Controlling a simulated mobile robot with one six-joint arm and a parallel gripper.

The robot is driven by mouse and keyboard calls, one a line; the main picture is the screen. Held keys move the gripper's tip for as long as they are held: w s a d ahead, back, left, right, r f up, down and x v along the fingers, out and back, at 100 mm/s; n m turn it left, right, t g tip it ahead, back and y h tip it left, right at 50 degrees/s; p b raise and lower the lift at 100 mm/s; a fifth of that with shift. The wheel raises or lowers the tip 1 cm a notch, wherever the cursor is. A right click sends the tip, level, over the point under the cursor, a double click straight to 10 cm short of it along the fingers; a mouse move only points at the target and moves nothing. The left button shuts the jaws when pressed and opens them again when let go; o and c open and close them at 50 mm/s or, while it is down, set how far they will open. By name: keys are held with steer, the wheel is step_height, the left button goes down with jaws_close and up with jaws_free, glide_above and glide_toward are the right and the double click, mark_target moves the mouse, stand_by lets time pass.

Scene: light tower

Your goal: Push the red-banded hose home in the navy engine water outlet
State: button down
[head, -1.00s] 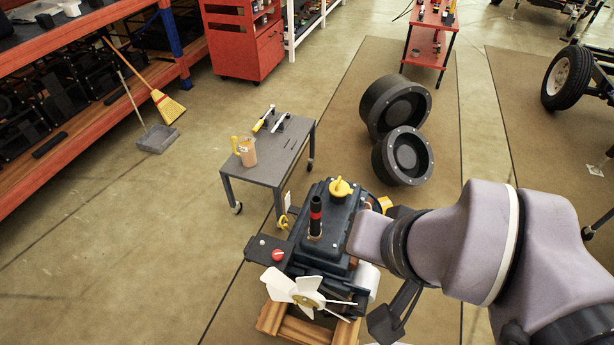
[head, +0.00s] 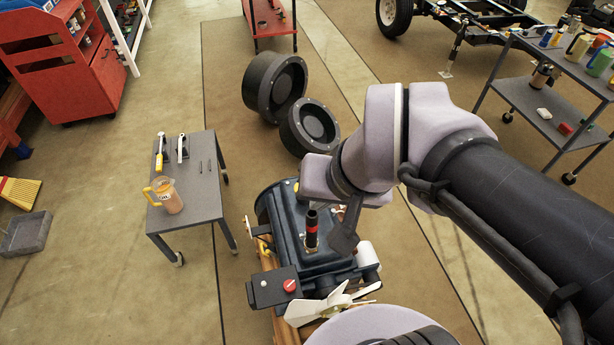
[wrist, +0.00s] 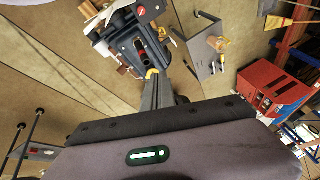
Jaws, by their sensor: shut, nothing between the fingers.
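The hose (head: 312,230), black with a red band, stands upright on top of the navy engine (head: 277,210). Its lower end is at the water outlet (head: 311,249); how deep it sits I cannot tell. My gripper (head: 343,242) is shut and empty, just right of the hose in the head view and apart from it as far as I can see. In the wrist view the shut fingers (wrist: 155,80) point at the engine (wrist: 127,45), with the hose (wrist: 141,55) small beyond the tips. A yellow part (wrist: 152,73) shows right at the fingertips.
A white fan (head: 325,304) and a box with a red knob (head: 289,285) sit at the engine's near end. A grey cart (head: 190,205) with a jug (head: 167,195) stands left. Two dark wheel-like rings (head: 310,127) lie behind.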

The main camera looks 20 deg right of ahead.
steer(key=w+d+f+n+g+h+p, duration=0.1)
steer(key=w+d+f+n+g, duration=0.15)
steer(key=w+f, duration=0.65)
steer(key=n+g, duration=0.2)
steer(key=n, duration=0.1)
glide_above(312, 213)
steer(key=shift+m+h, duration=0.25)
steer(key=shift+h, duration=0.05)
step_height(312, 213, down, 9)
steer(key=shift+f+p, duration=0.2)
steer(key=shift+p, duration=0.15)
step_height(312, 213, down, 6)
steer(key=b, duration=0.5)
steer(key=shift+f, duration=0.1)
steer(key=shift+f, duration=0.3)
